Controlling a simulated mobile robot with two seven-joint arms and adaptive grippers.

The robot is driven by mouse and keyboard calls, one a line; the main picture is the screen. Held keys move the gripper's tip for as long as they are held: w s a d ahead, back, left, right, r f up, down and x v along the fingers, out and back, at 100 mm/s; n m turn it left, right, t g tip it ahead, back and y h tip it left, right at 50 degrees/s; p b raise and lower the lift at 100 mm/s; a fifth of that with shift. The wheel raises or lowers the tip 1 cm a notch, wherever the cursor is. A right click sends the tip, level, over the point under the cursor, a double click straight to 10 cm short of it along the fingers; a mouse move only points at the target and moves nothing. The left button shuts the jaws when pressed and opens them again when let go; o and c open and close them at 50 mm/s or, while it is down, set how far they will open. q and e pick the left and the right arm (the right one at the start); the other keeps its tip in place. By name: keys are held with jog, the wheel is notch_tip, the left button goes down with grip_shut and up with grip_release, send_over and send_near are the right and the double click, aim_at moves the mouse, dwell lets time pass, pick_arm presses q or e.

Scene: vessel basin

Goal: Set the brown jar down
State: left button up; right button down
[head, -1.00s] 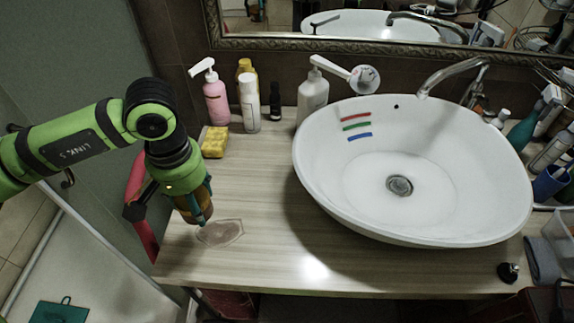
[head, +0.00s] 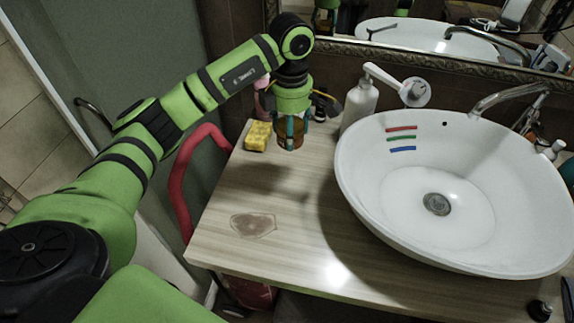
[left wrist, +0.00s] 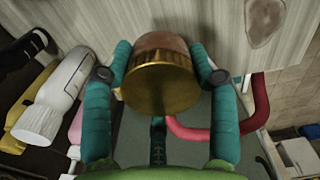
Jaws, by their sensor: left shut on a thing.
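The brown jar (head: 291,135) is upright between the fingers of my left gripper (head: 291,130), toward the back of the wooden counter (head: 285,185). In the left wrist view, the jar (left wrist: 160,52) has a gold lid (left wrist: 160,90) facing the camera, and the teal fingers of my left gripper (left wrist: 160,70) press on it from both sides. The jar's bottom is at or just above the counter; I cannot tell whether it touches. My right gripper is not in view.
A yellow sponge (head: 258,136) lies just left of the jar. Several bottles, including a white one (left wrist: 55,95), stand beside the gripper. The counter's front left, around a brownish stain (head: 253,225), is clear.

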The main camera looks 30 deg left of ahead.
aim_at(287, 167)
pick_arm(q)
jog(key=n, duration=0.2)
jog(key=a+n, duration=0.1)
jog(key=shift+w+f, duration=0.25)
jog(key=shift+w, duration=0.05)
jog(key=shift+a+f+n, duration=0.1)
jog(key=shift+f+n, duration=0.1)
jog(key=shift+n, duration=0.1)
notch_tip(287, 167, down, 10)
jog(key=p, duration=0.3)
jog(key=shift+r, duration=0.2)
jog(key=shift+f, duration=0.25)
jog(key=o, duration=1.3)
